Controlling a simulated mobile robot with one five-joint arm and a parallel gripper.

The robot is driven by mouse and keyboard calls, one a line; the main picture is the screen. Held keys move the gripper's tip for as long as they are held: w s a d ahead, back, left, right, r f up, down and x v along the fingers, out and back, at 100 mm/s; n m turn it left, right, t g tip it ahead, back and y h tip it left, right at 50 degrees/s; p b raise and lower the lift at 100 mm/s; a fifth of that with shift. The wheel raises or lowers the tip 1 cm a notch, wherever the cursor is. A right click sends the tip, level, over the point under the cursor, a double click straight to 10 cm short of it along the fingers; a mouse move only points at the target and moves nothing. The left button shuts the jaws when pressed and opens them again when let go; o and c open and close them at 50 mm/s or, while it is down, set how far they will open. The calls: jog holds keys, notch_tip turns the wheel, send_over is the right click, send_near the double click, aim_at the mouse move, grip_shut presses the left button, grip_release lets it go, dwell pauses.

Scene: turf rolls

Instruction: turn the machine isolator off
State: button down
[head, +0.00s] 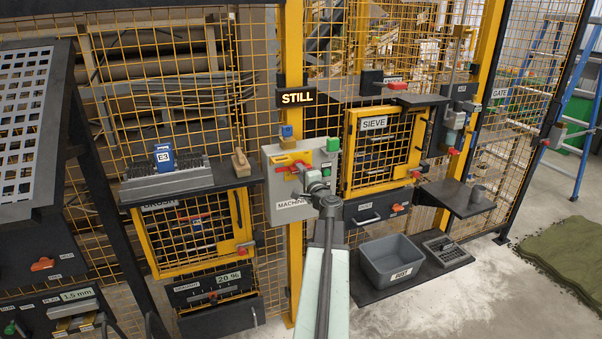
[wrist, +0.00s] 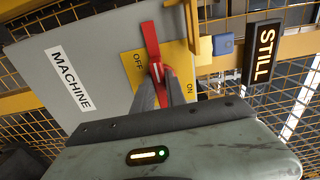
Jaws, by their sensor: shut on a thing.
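The machine isolator is a red handle (head: 292,167) on a yellow plate on a grey box labelled MACHINE (head: 277,216). In the wrist view the red handle (wrist: 151,42) sits between the OFF label (wrist: 137,62) and the ON label (wrist: 189,87), its free end nearer the OFF side. My gripper (head: 306,177) is at the front of the box. In the wrist view my gripper's fingers (wrist: 161,82) are shut on the handle, hiding its lower part. A lit STILL sign (head: 297,97) is above the box.
A green button (head: 333,145) and a blue block (head: 287,131) are close by the handle. The sieve door (head: 375,150) is to the right, with a grey bin (head: 390,262) below it. A shelf with a blue E3 tag (head: 164,159) is to the left. Yellow mesh fencing stands behind.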

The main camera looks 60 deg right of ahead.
jog(key=shift+f, duration=0.1)
jog(key=c, duration=1.4)
grip_release()
jog(key=shift+o, duration=0.2)
jog(key=v, duration=0.8)
